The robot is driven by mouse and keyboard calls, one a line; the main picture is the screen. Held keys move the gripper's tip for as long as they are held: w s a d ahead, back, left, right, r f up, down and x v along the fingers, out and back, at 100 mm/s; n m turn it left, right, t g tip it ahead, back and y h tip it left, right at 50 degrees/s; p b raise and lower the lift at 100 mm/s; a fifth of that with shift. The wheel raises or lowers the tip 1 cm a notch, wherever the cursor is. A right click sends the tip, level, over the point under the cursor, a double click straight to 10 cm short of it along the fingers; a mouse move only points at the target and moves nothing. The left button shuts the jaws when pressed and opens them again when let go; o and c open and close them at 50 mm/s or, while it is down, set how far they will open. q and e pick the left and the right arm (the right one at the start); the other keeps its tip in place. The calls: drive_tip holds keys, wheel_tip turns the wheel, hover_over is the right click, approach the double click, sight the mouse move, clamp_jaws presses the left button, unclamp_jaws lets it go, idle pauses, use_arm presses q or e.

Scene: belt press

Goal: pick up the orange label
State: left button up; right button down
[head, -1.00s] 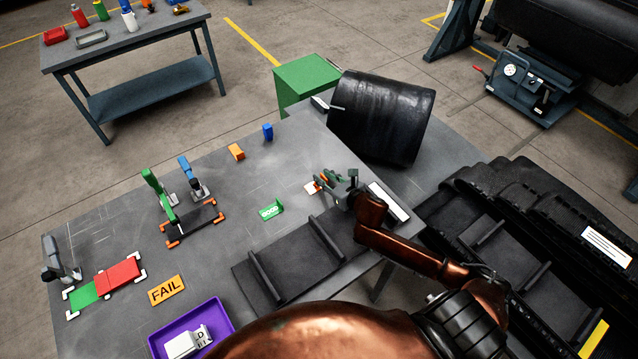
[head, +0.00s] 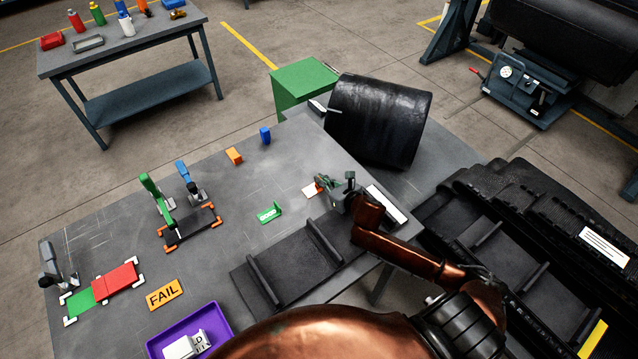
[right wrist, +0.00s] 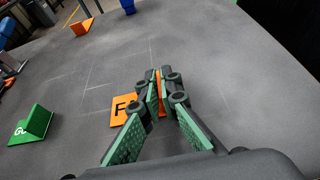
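The orange label (right wrist: 123,110) shows in the right wrist view, with a flat face bearing a dark letter F and an upright tab. My right gripper (right wrist: 158,82) has its green-padded fingers closed on either side of that tab and covers part of the label. The label appears to be resting on the table. My left gripper is not in view.
A green label (head: 270,213) stands left of the gripper. A flat orange FAIL sign (head: 165,294) and a purple tray (head: 152,346) lie nearer. An orange block (head: 234,156) and blue block (head: 265,136) stand farther back. A black roll (head: 378,120) is behind the gripper.

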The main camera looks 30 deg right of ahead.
drive_tip(key=shift+r, duration=0.45)
wheel_tip(320, 180, up, 2)
drive_tip(key=shift+r, duration=0.2)
drive_tip(key=s+a+r+p, duration=0.2)
drive_tip(key=s+a+r, duration=0.3)
drive_tip(key=s+r, duration=0.4)
drive_tip(key=s, duration=0.3)
drive_tip(key=shift+s+a+r, duration=0.35)
drive_tip(key=shift+a+r, duration=0.05)
